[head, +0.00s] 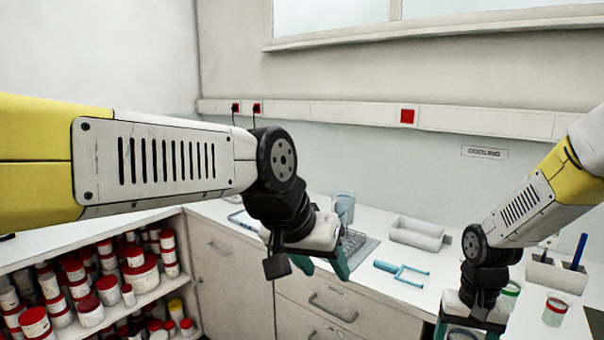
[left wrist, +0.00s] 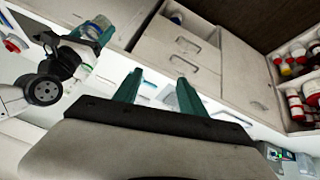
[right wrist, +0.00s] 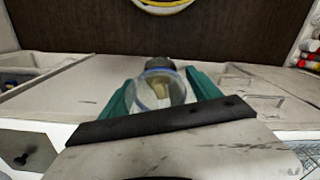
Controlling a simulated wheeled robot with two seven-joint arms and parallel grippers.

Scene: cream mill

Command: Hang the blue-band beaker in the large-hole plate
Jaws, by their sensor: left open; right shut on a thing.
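The blue-band beaker (right wrist: 162,92) is clear with a blue rim band and sits between the teal fingers of my right gripper (right wrist: 160,82), which is shut on it. In the head view my right gripper (head: 466,318) is low at the right, over the counter's front, and the beaker shows partly at the bottom edge. My left gripper (head: 312,258) is open and empty above the counter's front edge; its fingers show apart in the left wrist view (left wrist: 158,82). A grey perforated plate (head: 358,243) lies behind it, partly hidden; I cannot tell its hole size.
A blue-grey vessel (head: 345,203) stands by the plate. A teal-handled frame (head: 402,270) and a pale tray (head: 417,233) lie mid-counter. A green-band beaker (head: 511,292), a red-band beaker (head: 555,311) and a white holder (head: 555,272) are at the right. Jar shelves (head: 140,290) fill the lower left.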

